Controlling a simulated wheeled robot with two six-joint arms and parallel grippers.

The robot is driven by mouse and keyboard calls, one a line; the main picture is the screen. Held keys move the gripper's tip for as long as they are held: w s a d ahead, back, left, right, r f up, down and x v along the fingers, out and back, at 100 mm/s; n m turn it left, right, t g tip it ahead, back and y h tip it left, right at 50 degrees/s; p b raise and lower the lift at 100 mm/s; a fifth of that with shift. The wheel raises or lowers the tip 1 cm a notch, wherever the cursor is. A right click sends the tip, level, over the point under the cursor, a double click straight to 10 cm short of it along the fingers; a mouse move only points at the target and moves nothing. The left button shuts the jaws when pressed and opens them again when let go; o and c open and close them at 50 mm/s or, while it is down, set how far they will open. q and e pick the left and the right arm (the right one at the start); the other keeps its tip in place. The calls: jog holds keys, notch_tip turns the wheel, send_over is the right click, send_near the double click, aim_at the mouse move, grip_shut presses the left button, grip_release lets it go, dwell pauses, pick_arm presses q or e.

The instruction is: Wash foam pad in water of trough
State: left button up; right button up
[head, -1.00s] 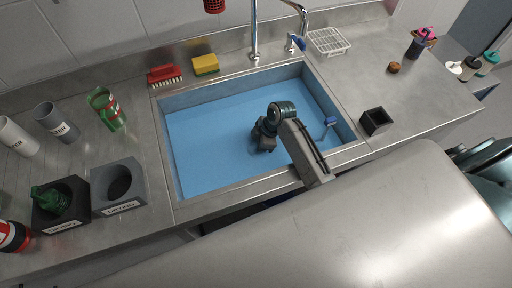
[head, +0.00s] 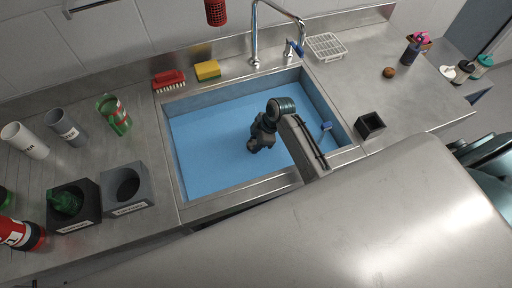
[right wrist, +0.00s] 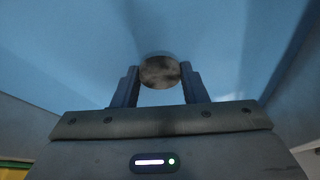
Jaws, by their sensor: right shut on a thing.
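The trough (head: 238,196) is a steel basin set in the counter, with light blue water (head: 208,150) in it. My right gripper (head: 256,147) reaches down into the trough, near its middle; its fingertips are dark and small in the head view. In the right wrist view my right gripper (right wrist: 160,82) is shut on the foam pad (right wrist: 160,71), a round brownish disc with dark blotches, held between the fingertips against a blue background. The pad cannot be made out in the head view. My left gripper is not in view.
A faucet (head: 254,45) stands behind the trough, with a yellow sponge (head: 207,70) and red brush (head: 169,81) beside it. A small black box (head: 369,126) is at the right. Labelled holders (head: 125,190) and cups (head: 66,127) stand left. A small blue item (head: 326,126) is inside the right side.

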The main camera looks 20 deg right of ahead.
jog(key=shift+r+p, duration=2.65)
jog(key=shift+r, duration=0.75)
notch_tip(320, 180, up, 7)
jog(key=shift+s+f, duration=0.15)
jog(key=shift+f, duration=0.05)
